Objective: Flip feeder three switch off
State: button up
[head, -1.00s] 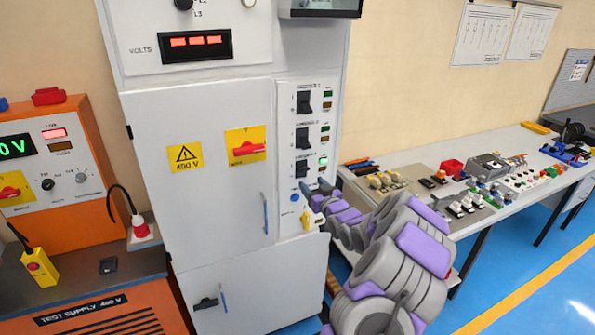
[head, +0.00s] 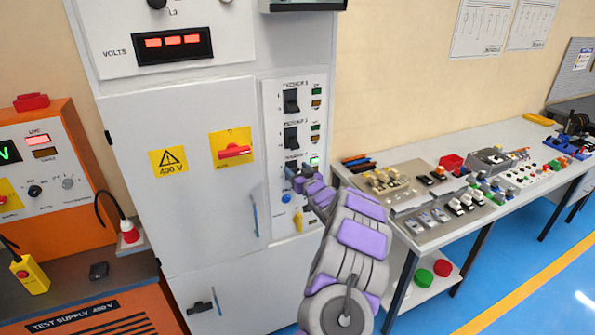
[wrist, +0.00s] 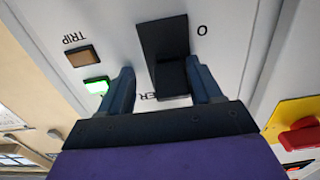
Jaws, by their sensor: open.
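The feeder three switch is a black rocker (wrist: 168,58) on the white panel, seen upside down in the wrist view with an "O" mark beside it. The green lamp (wrist: 97,85) beside the switch is lit; the amber TRIP lamp (wrist: 83,57) looks dull.
Two similar black feeder switches, the upper one (head: 291,101) and the middle one (head: 291,138), sit above. Below are a blue button (head: 286,198) and a yellow handle (head: 298,221). A red-and-yellow main switch (head: 233,150) is on the door to the left. A workbench (head: 480,217) stands right.

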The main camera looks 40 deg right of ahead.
jog(key=shift+s+d+r, duration=0.1)
jog(key=shift+r, duration=0.1)
jog(key=shift+a+r, duration=0.2)
jog(key=shift+a, duration=0.35)
jog(key=shift+a+r, duration=0.15)
jog(key=shift+a, duration=0.4)
jog(key=shift+c, duration=0.9)
jog(key=shift+a, duration=0.1)
jog(key=shift+c, duration=0.8)
jog(key=shift+s+d+f, duration=0.1)
jog(key=shift+s+d, duration=0.05)
jog(key=shift+d, duration=0.4)
jog(key=c, duration=0.4)
jog(key=shift+c, duration=1)
jog(key=shift+a+f, duration=0.1)
jog(key=shift+a, duration=0.05)
jog(key=shift+c, duration=0.2)
